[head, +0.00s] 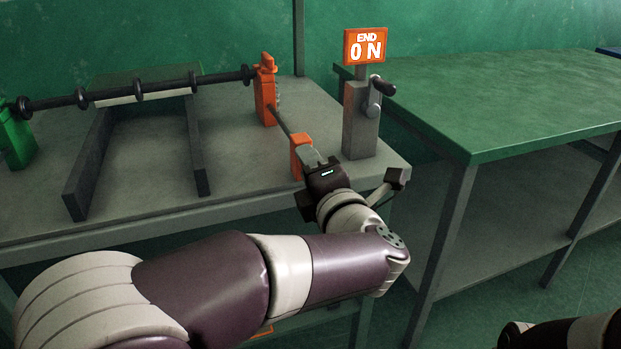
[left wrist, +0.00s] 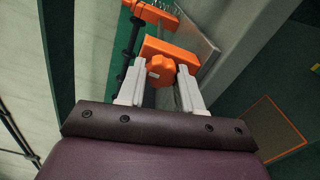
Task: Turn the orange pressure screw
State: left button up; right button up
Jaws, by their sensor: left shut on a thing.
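The orange pressure screw (left wrist: 162,70) shows in the left wrist view as a faceted orange knob with a small pale mark, in front of an orange block (left wrist: 185,56). The block also shows in the head view (head: 297,150), at the near end of a dark rod (head: 280,123) that runs from an orange bearing post (head: 265,98). My left gripper (head: 316,162) is at this block, its two pale fingers (left wrist: 160,88) on either side of the knob and shut on it. In the head view the gripper hides the knob.
A grey post with a crank (head: 361,125) and an orange END ON sign (head: 365,46) stands just right of my left gripper. A roller shaft (head: 140,88) crosses the grey table to a green post (head: 15,137).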

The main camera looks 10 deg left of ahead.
pick_arm(q)
jog(key=shift+f, duration=0.1)
dwell(0.5)
jog(key=o, duration=1)
jog(key=shift+o, duration=0.2)
jog(key=p+v, duration=0.2)
jog(key=v, duration=1)
jog(key=shift+s+d, duration=0.2)
jog(key=shift+s, duration=0.1)
